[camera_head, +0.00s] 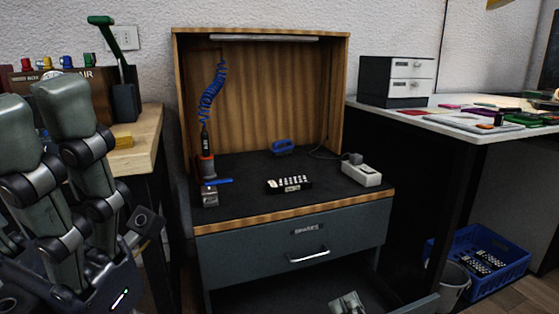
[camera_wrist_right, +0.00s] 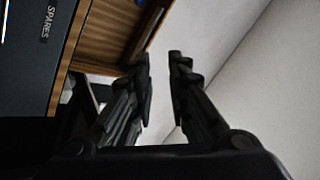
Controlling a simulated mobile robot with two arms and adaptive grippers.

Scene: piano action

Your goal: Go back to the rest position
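In the right wrist view my right gripper (camera_wrist_right: 160,58) also shows two dark fingers with an empty gap between the tips. It is in free space in front of the workbench, clear of the drawer marked SPARES (camera_head: 348,238), which also shows at the left of the wrist view (camera_wrist_right: 30,60).
A side table (camera_head: 150,130) is left; a white table (camera_head: 400,112) and blue crate (camera_head: 500,285) are right.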

